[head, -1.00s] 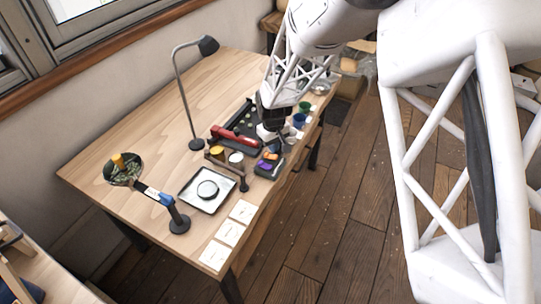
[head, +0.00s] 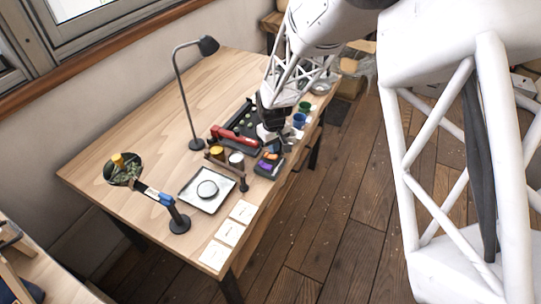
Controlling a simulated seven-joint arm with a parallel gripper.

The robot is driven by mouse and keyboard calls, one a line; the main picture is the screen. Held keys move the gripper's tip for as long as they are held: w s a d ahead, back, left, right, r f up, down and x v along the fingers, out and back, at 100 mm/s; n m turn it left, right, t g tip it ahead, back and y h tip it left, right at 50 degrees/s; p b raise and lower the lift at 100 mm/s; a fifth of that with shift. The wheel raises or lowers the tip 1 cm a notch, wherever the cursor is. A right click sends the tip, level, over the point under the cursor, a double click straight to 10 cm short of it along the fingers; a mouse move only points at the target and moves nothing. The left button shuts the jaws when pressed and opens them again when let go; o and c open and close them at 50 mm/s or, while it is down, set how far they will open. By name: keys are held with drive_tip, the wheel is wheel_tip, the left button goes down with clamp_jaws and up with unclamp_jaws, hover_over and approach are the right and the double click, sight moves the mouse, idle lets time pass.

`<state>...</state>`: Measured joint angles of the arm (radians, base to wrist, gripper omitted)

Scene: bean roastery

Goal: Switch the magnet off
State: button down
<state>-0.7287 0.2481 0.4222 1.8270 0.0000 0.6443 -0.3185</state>
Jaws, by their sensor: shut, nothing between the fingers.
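I cannot tell for sure which thing is the magnet. A red bar-shaped object (head: 232,141) lies at the front of a dark tray (head: 238,118) near the middle of the table. A small dark box (head: 261,173) with orange and purple parts on top stands by the table's right edge. My gripper (head: 270,138) is shut and empty, low over the table between the red object and the cups. It is just behind the dark box as seen here. Its fingertips are small and partly hidden, and I cannot tell whether they touch anything.
A blue cup (head: 299,120) and a green cup (head: 304,107) stand to the right. A square tray with a white disc (head: 207,189), white cards (head: 229,232) and a dark bowl (head: 112,178) are nearer. The table's back left is clear.

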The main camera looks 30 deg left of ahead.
sight(273, 156)
drive_tip(key=shift+f, duration=1.6)
idle(1.6)
drive_tip(key=shift+r, duration=3.55)
